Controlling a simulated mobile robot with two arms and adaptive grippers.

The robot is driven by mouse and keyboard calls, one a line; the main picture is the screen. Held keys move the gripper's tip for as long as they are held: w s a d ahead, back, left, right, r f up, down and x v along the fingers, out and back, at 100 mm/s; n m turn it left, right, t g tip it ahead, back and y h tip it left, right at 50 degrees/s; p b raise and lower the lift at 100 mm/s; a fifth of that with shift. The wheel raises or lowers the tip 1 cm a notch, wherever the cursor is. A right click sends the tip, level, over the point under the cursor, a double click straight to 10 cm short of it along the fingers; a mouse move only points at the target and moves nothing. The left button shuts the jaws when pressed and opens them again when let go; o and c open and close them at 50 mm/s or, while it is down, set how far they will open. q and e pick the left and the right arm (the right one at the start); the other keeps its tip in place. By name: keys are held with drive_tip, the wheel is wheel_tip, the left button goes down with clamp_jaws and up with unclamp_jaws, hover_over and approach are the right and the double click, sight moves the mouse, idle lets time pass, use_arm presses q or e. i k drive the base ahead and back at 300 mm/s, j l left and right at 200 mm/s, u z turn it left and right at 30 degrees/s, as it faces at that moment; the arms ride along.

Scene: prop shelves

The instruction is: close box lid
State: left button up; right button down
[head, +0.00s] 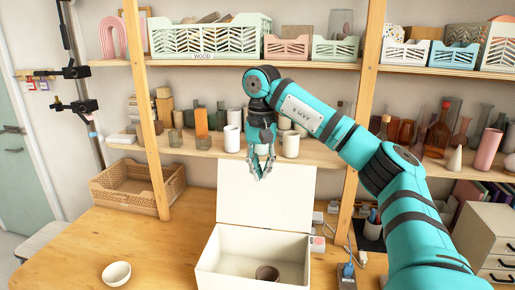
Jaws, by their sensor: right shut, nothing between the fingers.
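The white box (225,272) stands on the wooden table at the bottom centre. Its lid (265,205) stands upright at the back of the box, so the box is open. A small dark brown cup (267,273) is inside it. My right gripper (260,176) hangs pointing down at the lid's upper edge, covering a little of it. It is shut and holds nothing. I cannot tell whether it touches the lid. My left gripper is not in view.
A white bowl (116,273) sits on the table (150,250) to the left, with a wicker basket (135,187) behind. Shelves with vases, cups and crates rise behind the box. Small items and a drawer unit (488,240) stand to the right. The table left of the box is mostly clear.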

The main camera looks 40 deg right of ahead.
sight(283, 201)
drive_tip(key=i+l, duration=0.7)
drive_tip(key=l, duration=0.1)
